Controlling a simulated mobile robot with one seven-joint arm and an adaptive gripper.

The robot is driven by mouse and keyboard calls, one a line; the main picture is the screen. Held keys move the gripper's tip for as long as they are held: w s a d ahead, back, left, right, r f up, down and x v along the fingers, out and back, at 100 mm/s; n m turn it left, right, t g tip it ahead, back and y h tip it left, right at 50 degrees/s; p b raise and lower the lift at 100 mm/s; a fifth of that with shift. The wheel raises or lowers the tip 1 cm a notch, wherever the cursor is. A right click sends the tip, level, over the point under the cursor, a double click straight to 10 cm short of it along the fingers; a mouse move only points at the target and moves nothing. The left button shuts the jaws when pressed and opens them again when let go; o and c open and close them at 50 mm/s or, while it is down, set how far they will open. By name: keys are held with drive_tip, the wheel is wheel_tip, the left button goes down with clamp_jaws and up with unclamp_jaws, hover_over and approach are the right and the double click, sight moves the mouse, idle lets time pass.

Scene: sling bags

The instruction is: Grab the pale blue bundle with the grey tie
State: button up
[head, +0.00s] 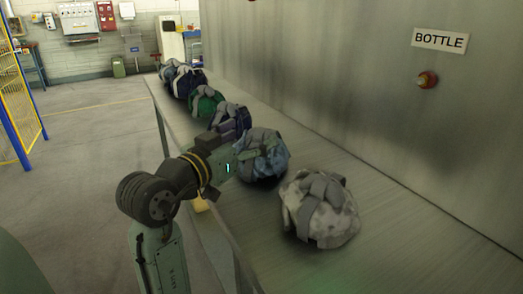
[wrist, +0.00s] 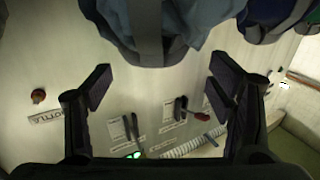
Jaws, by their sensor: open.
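The pale blue bundle (head: 265,163) with a grey tie sits on the metal bench, second from the near end of a row. In the wrist view the pale blue bundle (wrist: 198,30) fills the top middle, its grey strap hanging towards the space between the fingers. My gripper (head: 238,155) is at the left side of this bundle in the head view, partly overlapping it. In the wrist view my gripper (wrist: 160,82) is open, its two fingers wide apart with nothing between the tips. The bundle lies just beyond the tips; I cannot tell whether they touch.
A whitish mottled bundle (head: 320,212) sits nearest on the bench (head: 390,215). Behind the blue one are a dark purple-blue bundle (head: 232,120), a green bundle (head: 206,101) and navy ones (head: 184,80). A metal wall (head: 350,80) with a BOTTLE sign (head: 440,40) borders the bench.

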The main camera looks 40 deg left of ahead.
sight(258, 132)
drive_tip(key=w, duration=0.2)
drive_tip(key=w+p, duration=0.1)
drive_tip(key=w, duration=0.1)
drive_tip(key=shift+w+d+r+p, duration=0.15)
drive_tip(key=shift+w+r+p, duration=0.05)
drive_tip(key=shift+w+p, duration=0.1)
drive_tip(key=shift+w, duration=0.4)
drive_tip(key=shift+c, duration=0.5)
drive_tip(key=shift+f, duration=0.1)
clamp_jaws()
